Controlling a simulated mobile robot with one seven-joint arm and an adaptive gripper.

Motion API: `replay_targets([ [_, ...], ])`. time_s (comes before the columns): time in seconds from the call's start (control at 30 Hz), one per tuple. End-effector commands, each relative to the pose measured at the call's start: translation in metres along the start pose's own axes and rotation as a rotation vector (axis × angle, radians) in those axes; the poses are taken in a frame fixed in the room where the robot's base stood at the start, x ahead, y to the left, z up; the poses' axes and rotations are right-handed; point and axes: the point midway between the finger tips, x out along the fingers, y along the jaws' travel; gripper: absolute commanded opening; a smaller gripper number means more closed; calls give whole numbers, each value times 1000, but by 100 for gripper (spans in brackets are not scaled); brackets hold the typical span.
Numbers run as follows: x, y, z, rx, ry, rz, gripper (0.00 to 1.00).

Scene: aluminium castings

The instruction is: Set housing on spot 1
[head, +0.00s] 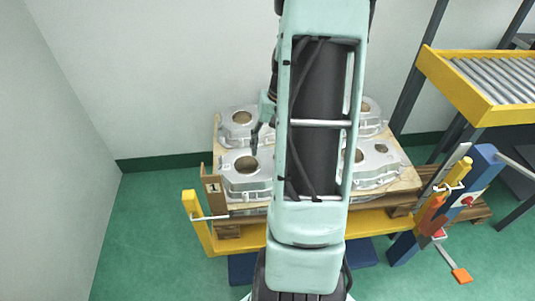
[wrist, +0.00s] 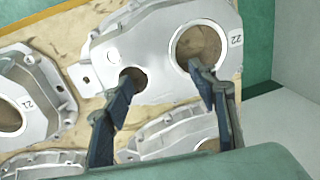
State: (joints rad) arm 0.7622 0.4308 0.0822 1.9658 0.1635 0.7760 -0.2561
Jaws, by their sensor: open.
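Several silver cast housings lie on a wooden-brown sheet on a pallet. In the head view one housing (head: 246,186) is at the front left and another (head: 232,134) behind it; two on the right are partly hidden by my arm. My gripper (head: 259,138) hangs above the left housings. In the wrist view my gripper (wrist: 163,74) is open and empty over a housing (wrist: 155,45) with a large and a small bore. One fingertip appears over the small bore, the other by the large bore's edge. Contact cannot be told.
The pallet (head: 228,231) stands in a yellow-framed station (head: 262,236). A blue post (head: 477,170) with orange and red parts is at its right. A yellow-sided roller conveyor (head: 462,92) is at upper right. Green floor (head: 150,235) is clear at left, beside a wall.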

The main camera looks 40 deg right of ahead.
Motion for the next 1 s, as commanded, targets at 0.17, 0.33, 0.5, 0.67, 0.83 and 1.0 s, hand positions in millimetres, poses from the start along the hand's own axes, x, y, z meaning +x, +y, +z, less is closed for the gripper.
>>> replay_targets([
  [0.17,-42,0,-1,0,4,1,53],
  [0.33,-64,0,-1,0,3,1,53],
  [0.5,-72,0,0,0,0,0,53],
  [0.67,-72,0,0,0,0,0,53],
  [0.83,-72,0,0,0,0,0,53],
  [1.0,-72,0,0,0,0,0,53],
])
